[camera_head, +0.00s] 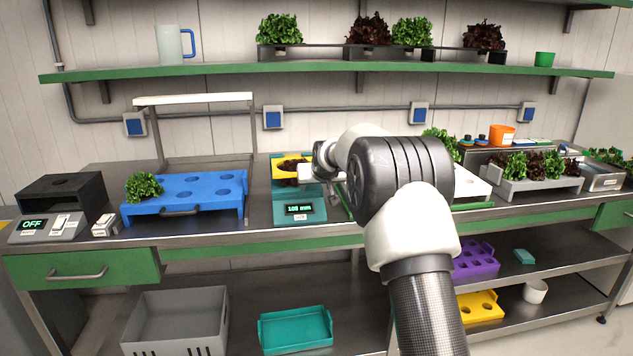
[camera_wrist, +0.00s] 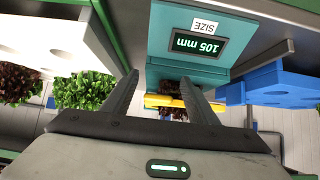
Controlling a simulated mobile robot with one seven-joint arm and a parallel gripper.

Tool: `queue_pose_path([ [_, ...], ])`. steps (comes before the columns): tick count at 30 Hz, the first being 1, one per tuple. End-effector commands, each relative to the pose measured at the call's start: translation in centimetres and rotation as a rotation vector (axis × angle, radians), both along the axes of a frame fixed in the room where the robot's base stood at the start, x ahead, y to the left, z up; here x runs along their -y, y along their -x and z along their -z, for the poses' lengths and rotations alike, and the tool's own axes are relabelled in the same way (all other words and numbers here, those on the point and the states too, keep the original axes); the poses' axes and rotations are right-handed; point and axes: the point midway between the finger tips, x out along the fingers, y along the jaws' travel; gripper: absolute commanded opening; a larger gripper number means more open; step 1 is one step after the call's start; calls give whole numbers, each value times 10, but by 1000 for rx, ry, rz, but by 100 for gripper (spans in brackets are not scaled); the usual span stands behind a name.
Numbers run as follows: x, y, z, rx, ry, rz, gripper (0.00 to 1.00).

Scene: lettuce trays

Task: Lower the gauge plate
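The teal size gauge (camera_head: 299,207) stands on the bench in the middle, its display lit; in the wrist view the display (camera_wrist: 195,43) reads 105 mm. The yellow gauge plate (camera_head: 284,161) sits at the back of the gauge, above a dark red lettuce (camera_head: 288,181). The plate (camera_wrist: 163,101) also shows edge-on in the wrist view, beyond my fingers. My gripper (camera_wrist: 160,74) is open, its two fingers well apart with nothing seen held between them. In the head view my gripper (camera_head: 309,173) is right beside the plate and lettuce; its fingertips are hard to make out there.
A white tray (camera_head: 471,184) is to the right, partly behind my arm. A green shelf (camera_head: 330,66) runs above the bench.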

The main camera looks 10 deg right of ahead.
Motion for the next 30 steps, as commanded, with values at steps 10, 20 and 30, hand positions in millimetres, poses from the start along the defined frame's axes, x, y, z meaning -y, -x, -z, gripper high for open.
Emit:
queue_pose_path([
  [10, 0, 4, -13, 11, 0, 0, 53],
  [20, 0, 59, -59, 14, 0, 0, 53],
  [30, 0, 118, -101, 10, -1, 1, 53],
])
